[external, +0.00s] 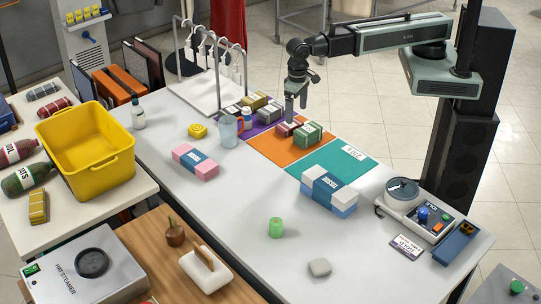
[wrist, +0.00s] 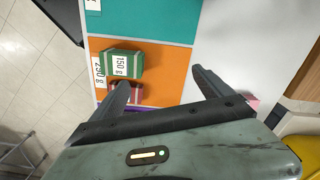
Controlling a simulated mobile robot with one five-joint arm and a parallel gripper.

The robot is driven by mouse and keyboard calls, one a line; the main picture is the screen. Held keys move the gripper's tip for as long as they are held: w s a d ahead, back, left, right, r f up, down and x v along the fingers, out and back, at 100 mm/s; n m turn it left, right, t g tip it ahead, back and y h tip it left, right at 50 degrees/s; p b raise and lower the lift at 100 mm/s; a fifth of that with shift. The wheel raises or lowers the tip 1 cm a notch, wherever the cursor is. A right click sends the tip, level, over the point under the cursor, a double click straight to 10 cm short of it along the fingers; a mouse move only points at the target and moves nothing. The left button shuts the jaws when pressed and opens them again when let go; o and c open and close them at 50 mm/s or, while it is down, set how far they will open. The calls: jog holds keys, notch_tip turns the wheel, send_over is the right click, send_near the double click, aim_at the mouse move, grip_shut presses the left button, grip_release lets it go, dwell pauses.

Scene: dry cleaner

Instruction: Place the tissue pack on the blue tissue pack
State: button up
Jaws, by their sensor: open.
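A pink tissue pack (external: 195,162) with a dark blue band lies on the grey table, left of centre. A white tissue pack (external: 341,186) with a dark blue band appears to rest on a light blue tissue pack (external: 342,209) at the table's right, roughly aligned with it. My gripper (external: 292,116) is open and empty above the orange mat, far from the white and blue packs. In the wrist view my gripper (wrist: 162,82) shows its fingers wide apart, with a small pink patch right of them, possibly the pink pack.
Green box (external: 308,134) and dark red box (external: 287,129) stand on the orange mat (external: 280,151) near my fingers. A teal mat (external: 331,159) is beside it. A clear jug (external: 228,131), green cylinder (external: 276,228), grey stone (external: 319,267) and scale (external: 403,193) also stand on the table.

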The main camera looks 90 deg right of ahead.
jog(key=d+n, duration=0.5)
jog(key=d, duration=2.3)
jog(key=shift+s+d, duration=0.3)
jog(key=shift+s, duration=0.1)
